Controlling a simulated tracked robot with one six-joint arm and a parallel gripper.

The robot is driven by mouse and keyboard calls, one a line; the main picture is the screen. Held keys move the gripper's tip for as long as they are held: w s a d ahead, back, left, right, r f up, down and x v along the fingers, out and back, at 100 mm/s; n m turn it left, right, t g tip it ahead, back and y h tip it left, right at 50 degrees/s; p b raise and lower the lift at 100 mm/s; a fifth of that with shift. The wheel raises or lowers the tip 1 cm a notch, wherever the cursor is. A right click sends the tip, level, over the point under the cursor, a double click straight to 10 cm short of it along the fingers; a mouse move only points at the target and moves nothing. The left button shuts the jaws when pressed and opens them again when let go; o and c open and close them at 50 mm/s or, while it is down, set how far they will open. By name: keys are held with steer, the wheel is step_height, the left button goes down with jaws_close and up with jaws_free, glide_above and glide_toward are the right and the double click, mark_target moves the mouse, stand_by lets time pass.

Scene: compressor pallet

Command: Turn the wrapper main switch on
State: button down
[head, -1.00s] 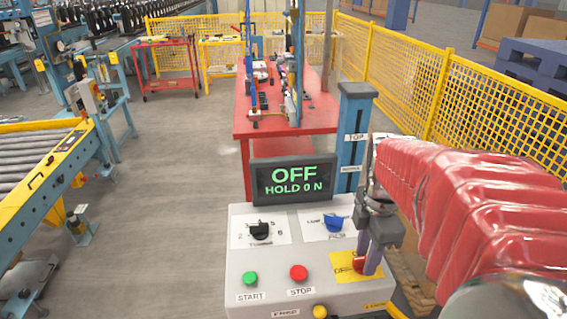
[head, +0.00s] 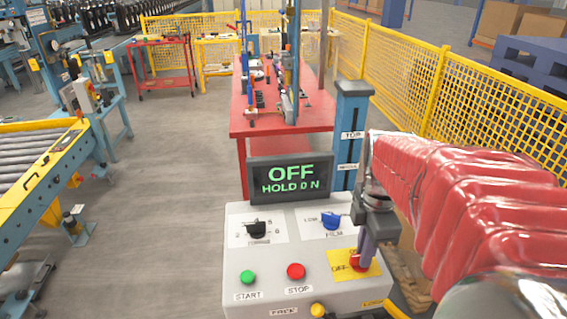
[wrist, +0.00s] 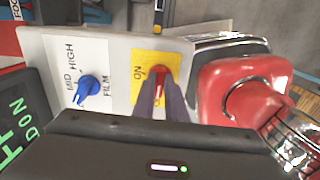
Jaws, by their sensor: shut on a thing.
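The main switch is a red knob (head: 357,264) on a yellow plate (head: 338,272) at the right of the grey control box. My gripper (head: 362,262) points down onto it, its fingers closed on the knob. In the wrist view the fingers (wrist: 160,100) are close together around the red knob (wrist: 158,76), and ON is legible on the yellow plate (wrist: 141,62). The fingers hide part of the knob, so its exact angle is hard to tell. The display (head: 291,180) reads OFF and HOLD 0 N in green.
The box also carries a black selector (head: 257,230), a blue film selector (head: 331,221), a green START button (head: 247,277), a red STOP button (head: 296,271) and a yellow button (head: 318,310). A blue post (head: 350,135) stands just behind. Yellow mesh fencing (head: 480,105) runs along the right.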

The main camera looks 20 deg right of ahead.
steer(key=m, duration=0.4)
steer(key=shift+s+a+f+m, duration=0.2)
steer(key=shift+a+m, duration=0.1)
steer(key=shift+m, duration=0.1)
steer(key=m, duration=0.4)
steer(key=shift+m, duration=0.3)
steer(key=m, duration=0.4)
steer(key=shift+m, duration=2.1)
steer(key=c, duration=1.8)
jaws_free()
steer(key=shift+d, duration=0.1)
steer(key=shift+r, duration=0.1)
steer(key=shift+w, duration=0.1)
